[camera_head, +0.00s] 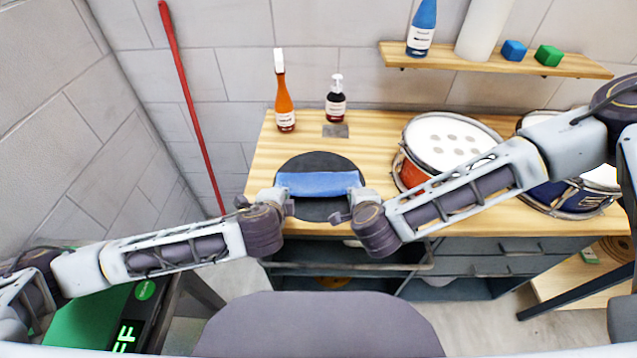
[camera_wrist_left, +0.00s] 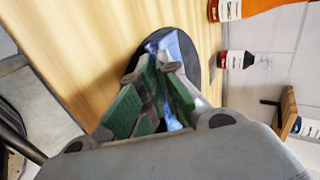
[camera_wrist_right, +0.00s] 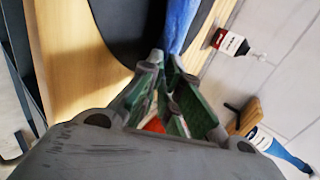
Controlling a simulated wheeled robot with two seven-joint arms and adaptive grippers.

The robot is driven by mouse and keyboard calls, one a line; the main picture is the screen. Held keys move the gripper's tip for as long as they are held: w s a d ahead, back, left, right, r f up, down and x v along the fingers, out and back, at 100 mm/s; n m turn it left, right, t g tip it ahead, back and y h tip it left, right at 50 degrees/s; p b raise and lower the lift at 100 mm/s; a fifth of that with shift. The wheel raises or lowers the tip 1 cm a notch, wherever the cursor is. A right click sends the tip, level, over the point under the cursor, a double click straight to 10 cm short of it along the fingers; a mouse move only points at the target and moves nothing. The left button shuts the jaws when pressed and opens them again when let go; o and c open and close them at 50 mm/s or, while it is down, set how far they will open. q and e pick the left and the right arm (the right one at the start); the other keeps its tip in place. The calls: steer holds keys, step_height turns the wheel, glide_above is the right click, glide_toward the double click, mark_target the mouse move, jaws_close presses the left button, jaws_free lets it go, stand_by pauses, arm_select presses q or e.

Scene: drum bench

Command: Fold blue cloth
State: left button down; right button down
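The blue cloth (camera_head: 318,185) forms a narrow band across a dark round pad (camera_head: 322,162) on the wooden bench. My left gripper (camera_head: 287,197) is at the cloth's left end. In the left wrist view its green-padded fingers (camera_wrist_left: 155,72) close in on the cloth (camera_wrist_left: 177,48), with blue showing between them. My right gripper (camera_head: 355,202) is at the right end. In the right wrist view its fingertips (camera_wrist_right: 164,63) meet on the end of the cloth (camera_wrist_right: 180,22). Whether the band's near edge touches the pad is hard to tell.
An orange bottle (camera_head: 285,100) and a dark pump bottle (camera_head: 335,105) stand behind the pad. A red-sided drum (camera_head: 447,140) stands to the right, partly behind my right arm. A wall shelf (camera_head: 500,62) holds a blue bottle and two blocks. Bare wood lies left of the pad.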

arm_select(q)
steer(key=c, duration=1.4)
jaws_free()
arm_select(e)
steer(key=c, duration=1.4)
jaws_free()
arm_select(q)
steer(key=shift+o, duration=0.2)
arm_select(e)
steer(key=shift+o, duration=0.2)
